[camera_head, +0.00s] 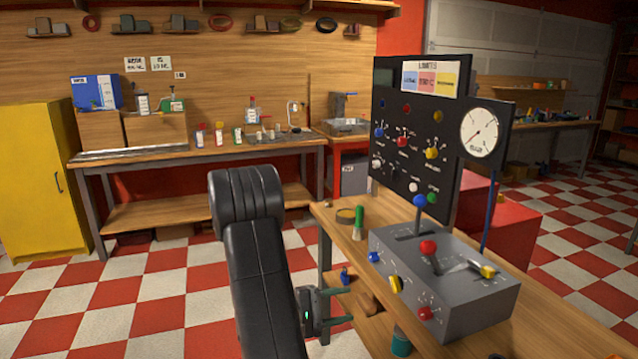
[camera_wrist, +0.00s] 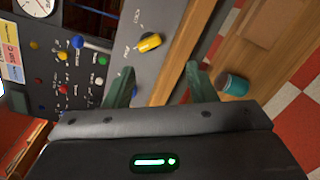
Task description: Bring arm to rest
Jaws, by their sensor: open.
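My arm rises in the middle of the head view, and my gripper (camera_head: 340,308) hangs at its right, beside the left edge of the wooden bench (camera_head: 560,338). In the wrist view my gripper (camera_wrist: 155,85) has its two green fingers apart, with nothing held between them. Beyond the fingers the wrist view shows the bench edge and the grey control box with a yellow knob (camera_wrist: 150,42). The grey control box (camera_head: 480,300) stands on the bench in the head view, with levers and coloured knobs. The fingers appear apart from it.
A black panel (camera_head: 415,150) with a gauge (camera_head: 482,133) stands behind the control box. A green-handled brush (camera_head: 358,222) stands on the bench. A teal cup (camera_head: 401,343) is low beside the bench, near my gripper. The checkered floor (camera_head: 130,310) at left is clear.

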